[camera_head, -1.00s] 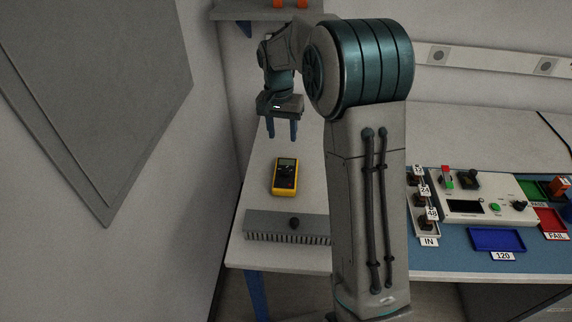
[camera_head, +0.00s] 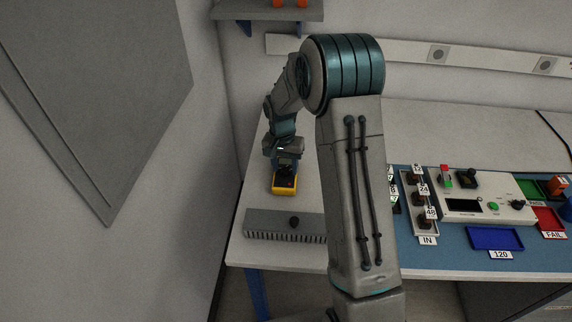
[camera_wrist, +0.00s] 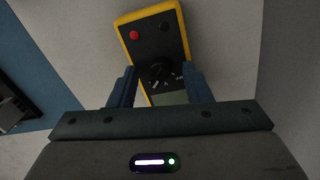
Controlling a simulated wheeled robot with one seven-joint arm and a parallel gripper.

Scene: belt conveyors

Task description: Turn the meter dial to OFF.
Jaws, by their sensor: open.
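The yellow and black meter (camera_head: 284,184) lies on the left part of the bench. In the head view my gripper (camera_head: 284,166) is over its far part and hides most of its face. In the wrist view the meter (camera_wrist: 148,42) lies beneath my gripper (camera_wrist: 158,72), with a red socket and a black socket at its top end. The round dark dial (camera_wrist: 161,74) shows between the two open blue fingers. No object is between the fingers above the dial. The greenish screen is partly hidden by my gripper. The dial's setting is too small to read.
A grey ribbed block (camera_head: 270,226) with a dark knob stands nearer the front edge. To the right are a rack of numbered parts (camera_head: 427,232), a control box (camera_head: 468,208), a blue tray (camera_head: 496,239) and a red tray (camera_head: 551,222). A wall shelf (camera_head: 262,12) is above.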

